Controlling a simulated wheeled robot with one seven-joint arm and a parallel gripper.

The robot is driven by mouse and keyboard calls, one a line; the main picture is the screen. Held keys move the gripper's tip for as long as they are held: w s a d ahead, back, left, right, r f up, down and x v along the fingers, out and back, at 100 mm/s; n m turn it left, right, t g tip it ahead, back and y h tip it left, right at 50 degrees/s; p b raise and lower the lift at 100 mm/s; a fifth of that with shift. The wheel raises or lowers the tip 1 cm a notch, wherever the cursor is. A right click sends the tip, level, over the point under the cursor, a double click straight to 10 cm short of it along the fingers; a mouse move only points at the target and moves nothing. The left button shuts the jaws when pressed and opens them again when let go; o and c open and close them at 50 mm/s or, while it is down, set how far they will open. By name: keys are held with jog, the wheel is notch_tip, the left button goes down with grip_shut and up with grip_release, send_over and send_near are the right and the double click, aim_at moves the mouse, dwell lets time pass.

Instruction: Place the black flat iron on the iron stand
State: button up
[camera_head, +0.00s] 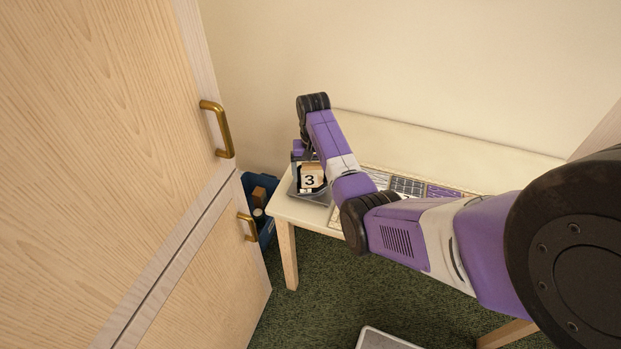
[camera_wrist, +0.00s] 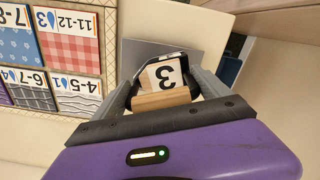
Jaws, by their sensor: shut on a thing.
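My gripper (camera_wrist: 162,88) is shut on the black flat iron (camera_wrist: 193,89), whose dark sides show around a light wooden bar in the wrist view. A white face with a black 3 shows between the fingers; I cannot tell whether it belongs to the iron. In the head view the black iron (camera_head: 319,191) is at the left end of the low table, partly hidden by my arm. A flat grey plate, seemingly the iron stand (camera_wrist: 135,51), lies under or just behind it; it also shows in the head view (camera_head: 317,199). I cannot tell whether they touch.
The pale table (camera_head: 283,207) stands against the wall. A board of patterned, numbered cards (camera_wrist: 68,48) lies on it beside the plate. A blue bin (camera_head: 267,229) holding things stands on the floor left of the table. A wooden cabinet (camera_head: 110,150) with brass handles is close on the left.

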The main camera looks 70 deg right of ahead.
jog(key=shift+r, duration=0.1)
jog(key=o, duration=1.4)
jog(key=shift+f, duration=0.2)
jog(key=shift+c, duration=0.2)
notch_tip(320, 180, up, 12)
jog(key=shift+r+p, duration=0.1)
jog(key=shift+p, duration=0.4)
